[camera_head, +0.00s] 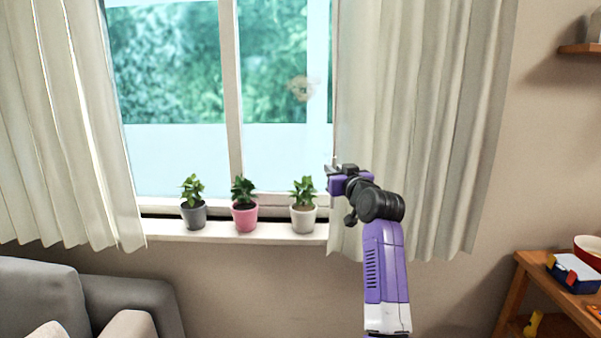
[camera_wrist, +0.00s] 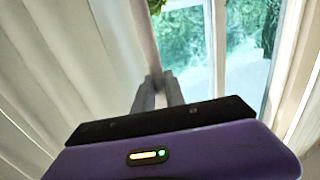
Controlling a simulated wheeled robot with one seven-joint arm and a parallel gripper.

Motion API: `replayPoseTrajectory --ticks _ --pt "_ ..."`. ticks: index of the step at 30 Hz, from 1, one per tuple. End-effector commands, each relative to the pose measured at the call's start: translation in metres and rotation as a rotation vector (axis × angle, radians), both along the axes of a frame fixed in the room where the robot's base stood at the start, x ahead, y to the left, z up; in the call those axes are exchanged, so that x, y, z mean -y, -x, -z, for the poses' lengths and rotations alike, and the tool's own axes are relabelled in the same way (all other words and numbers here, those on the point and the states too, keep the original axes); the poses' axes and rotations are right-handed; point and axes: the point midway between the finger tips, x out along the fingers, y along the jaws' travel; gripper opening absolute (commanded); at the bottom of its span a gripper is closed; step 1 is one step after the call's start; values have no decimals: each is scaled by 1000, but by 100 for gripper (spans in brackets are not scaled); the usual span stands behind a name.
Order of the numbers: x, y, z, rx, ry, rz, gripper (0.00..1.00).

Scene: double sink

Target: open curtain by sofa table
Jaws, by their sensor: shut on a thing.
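The right curtain (camera_head: 425,110) is cream-white and hangs in folds at the right of the window. My gripper (camera_head: 332,166) is at this curtain's left edge, a little above sill height. In the wrist view, the fingers of my gripper (camera_wrist: 157,86) are shut on the edge of the curtain (camera_wrist: 95,55), which spreads out to the left. The left curtain (camera_head: 65,120) hangs at the left of the window. The window (camera_head: 165,60) shows bare between the two curtains, with greenery outside. My arm hides part of the right curtain's lower middle.
Three potted plants stand on the window sill (camera_head: 165,229): a grey pot (camera_head: 193,214), a pink pot (camera_head: 244,217) and a white pot (camera_head: 303,219), the last close to my gripper. A grey sofa (camera_head: 120,295) is at lower left. A wooden table (camera_head: 540,285) stands at lower right.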

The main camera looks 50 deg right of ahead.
Motion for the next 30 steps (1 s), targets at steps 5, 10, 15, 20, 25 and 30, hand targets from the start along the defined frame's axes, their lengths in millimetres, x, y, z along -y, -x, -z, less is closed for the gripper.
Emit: replayPoseTrajectory --ticks 5,10,15,20,25,30 --pt "28 38 1 2 2 5 0" --pt "43 60 0 2 1 3 0" --pt "51 70 -1 2 1 1 0" --pt "52 72 -1 2 1 0 0" --pt "52 72 -1 1 1 1 0" --pt "52 72 -1 1 1 1 29"
